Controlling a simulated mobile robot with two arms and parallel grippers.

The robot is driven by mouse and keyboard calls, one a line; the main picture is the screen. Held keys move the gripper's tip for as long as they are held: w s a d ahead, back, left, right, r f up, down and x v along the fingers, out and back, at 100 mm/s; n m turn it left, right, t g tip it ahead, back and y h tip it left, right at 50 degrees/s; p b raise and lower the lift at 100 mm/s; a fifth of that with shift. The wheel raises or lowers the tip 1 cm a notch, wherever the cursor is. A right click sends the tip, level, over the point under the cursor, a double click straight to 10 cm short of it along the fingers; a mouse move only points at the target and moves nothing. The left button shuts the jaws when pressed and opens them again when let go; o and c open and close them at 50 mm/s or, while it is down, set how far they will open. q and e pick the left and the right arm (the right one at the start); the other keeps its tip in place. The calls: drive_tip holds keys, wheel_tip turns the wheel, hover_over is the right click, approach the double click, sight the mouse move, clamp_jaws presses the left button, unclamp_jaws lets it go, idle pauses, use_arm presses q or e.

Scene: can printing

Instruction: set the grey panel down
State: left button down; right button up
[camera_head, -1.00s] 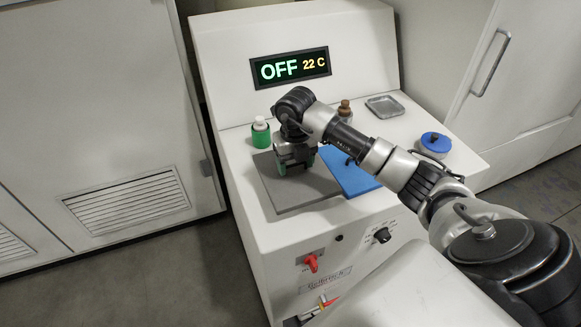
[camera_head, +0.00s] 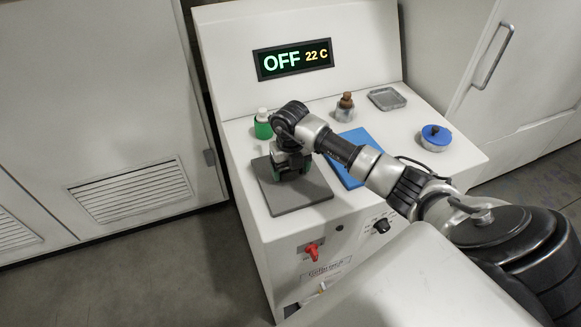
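The grey panel (camera_head: 300,200) lies flat, or very nearly so, on the white machine's top at the front left, left of the blue panel (camera_head: 352,150). I cannot tell whether it rests fully on the surface. My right gripper (camera_head: 291,172) points down at the panel's upper middle. The wrist hides its fingertips and whatever they hold, so I cannot see if they are open or shut. My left gripper is not in view.
The white machine top (camera_head: 415,185) holds a green bottle (camera_head: 263,127) behind the grey panel, a brown-capped jar (camera_head: 345,107), a metal tray (camera_head: 387,98) and a blue-lidded tin (camera_head: 435,137). A red switch (camera_head: 312,251) and a black knob (camera_head: 382,226) sit on the front.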

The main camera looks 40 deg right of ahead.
drive_tip(key=shift+o, duration=0.9)
drive_tip(key=shift+r, duration=0.1)
drive_tip(key=shift+r, duration=0.2)
wheel_tip(320, 180, up, 12)
drive_tip(key=b, duration=0.3)
drive_tip(key=shift+f, duration=0.15)
